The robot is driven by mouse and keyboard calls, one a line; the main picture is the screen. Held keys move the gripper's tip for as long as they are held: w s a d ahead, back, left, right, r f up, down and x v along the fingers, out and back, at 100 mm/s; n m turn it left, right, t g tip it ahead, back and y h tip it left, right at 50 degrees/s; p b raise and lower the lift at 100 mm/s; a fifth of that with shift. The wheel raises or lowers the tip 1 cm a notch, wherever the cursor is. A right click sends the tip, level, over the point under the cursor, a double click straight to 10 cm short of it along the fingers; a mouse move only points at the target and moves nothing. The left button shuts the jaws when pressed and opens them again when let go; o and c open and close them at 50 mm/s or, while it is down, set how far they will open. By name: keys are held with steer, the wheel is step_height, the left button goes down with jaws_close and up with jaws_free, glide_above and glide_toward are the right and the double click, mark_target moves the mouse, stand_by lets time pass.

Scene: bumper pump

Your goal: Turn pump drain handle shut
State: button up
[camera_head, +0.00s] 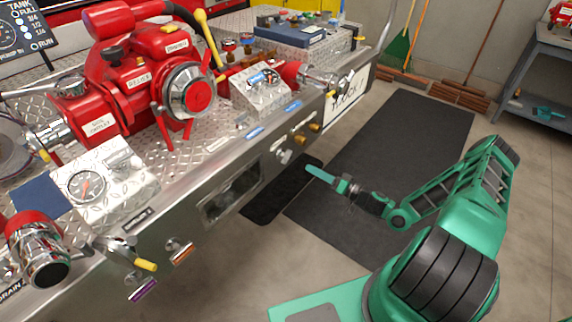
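The red pump (140,80) sits on the diamond-plate bumper deck at the upper left. A yellow-tipped lever (144,265) sticks out from the bumper front at lower left, with a purple label (142,290) below it. A small metal knob (178,246) sits beside it above an orange label. Small brass knobs (299,138) project from the bumper front near the middle. A label reading DRAIN shows at the far left edge; which handle is the pump drain is unclear. My gripper (312,172) is in front of the bumper, below and right of the brass knobs, apart from them; its finger opening is unclear.
A dark mat (415,120) covers the floor right of the bumper. Brooms (462,95) lean at the back wall. A grey shelf (545,60) stands at the right edge. Chrome fittings (40,250) jut out at lower left. Open floor lies in front of the bumper.

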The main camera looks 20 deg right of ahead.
mark_target(286, 156)
steer(key=x, duration=1.1)
steer(key=shift+a, duration=0.3)
steer(key=shift+s+f, duration=0.1)
steer(key=shift+c, duration=0.3)
